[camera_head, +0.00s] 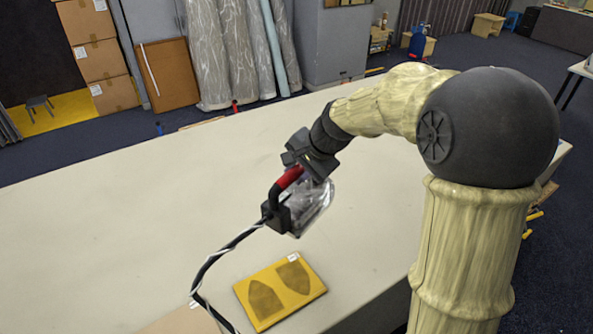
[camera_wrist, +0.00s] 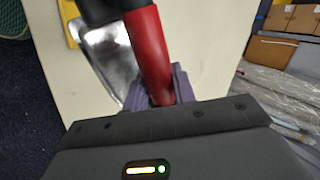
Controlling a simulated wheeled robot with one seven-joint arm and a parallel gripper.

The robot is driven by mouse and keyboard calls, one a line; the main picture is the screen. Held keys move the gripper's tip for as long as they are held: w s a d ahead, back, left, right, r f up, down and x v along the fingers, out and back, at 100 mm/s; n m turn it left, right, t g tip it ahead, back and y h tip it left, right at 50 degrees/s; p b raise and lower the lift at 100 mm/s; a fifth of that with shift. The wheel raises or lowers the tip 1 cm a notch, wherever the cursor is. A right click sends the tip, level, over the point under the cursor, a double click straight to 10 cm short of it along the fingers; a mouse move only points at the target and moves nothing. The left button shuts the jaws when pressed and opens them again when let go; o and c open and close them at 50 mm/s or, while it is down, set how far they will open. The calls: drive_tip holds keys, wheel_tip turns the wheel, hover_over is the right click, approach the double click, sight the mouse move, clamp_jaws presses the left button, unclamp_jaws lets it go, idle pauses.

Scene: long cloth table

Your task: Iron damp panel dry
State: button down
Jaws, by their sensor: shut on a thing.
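My gripper (camera_head: 299,165) is shut on the red handle of an iron (camera_head: 314,208) and holds it tilted above the table, with its shiny body hanging below. In the wrist view the red handle runs between the purple finger pads of my gripper (camera_wrist: 160,92), and the shiny metal of the iron (camera_wrist: 108,62) shows beside it. A black-and-white cord (camera_head: 228,245) runs from the black heel of the iron. No panel with a clearly damp patch can be made out. A tan sheet (camera_head: 183,321) is cut off at the bottom edge.
A yellow board (camera_head: 262,279) with two dark iron-shaped marks lies on the cloth table (camera_head: 130,235) near its right front edge. The cord hangs left of this board. The table left of the iron is clear. Cartons (camera_head: 98,62) and wrapped rolls (camera_head: 225,55) stand behind the table.

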sight(276, 218)
drive_tip(key=shift+w+r, duration=0.15)
idle(0.3)
drive_tip(key=shift+s+a+f+n, duration=0.15)
drive_tip(key=shift+f+n, duration=0.05)
drive_tip(key=shift+f, duration=0.15)
drive_tip(key=shift+s+a+f+n, duration=0.1)
drive_tip(key=shift+a+f+n, duration=0.1)
drive_tip(key=shift+f, duration=0.1)
drive_tip(key=s+a+f+n+g, duration=0.1)
drive_tip(key=f+n, duration=0.1)
drive_tip(key=f, duration=0.1)
drive_tip(key=s+a+f+n+g+y+p, duration=0.1)
drive_tip(key=s+a+f+n, duration=0.1)
drive_tip(key=f, duration=0.1)
drive_tip(key=s+a+f+n+g+p, duration=0.1)
drive_tip(key=f+n, duration=0.1)
drive_tip(key=f, duration=0.2)
drive_tip(key=shift+s+a+y, duration=0.25)
drive_tip(key=shift+s+y, duration=0.05)
drive_tip(key=shift+s, duration=0.05)
drive_tip(key=s+a+f+n+g+p, duration=0.2)
drive_tip(key=s+a+f+n+g, duration=0.2)
drive_tip(key=s+f+n, duration=0.3)
drive_tip(key=shift+s+f, duration=0.6)
drive_tip(key=shift+s, duration=0.4)
drive_tip(key=shift+f+h, duration=0.15)
drive_tip(key=shift+h, duration=0.25)
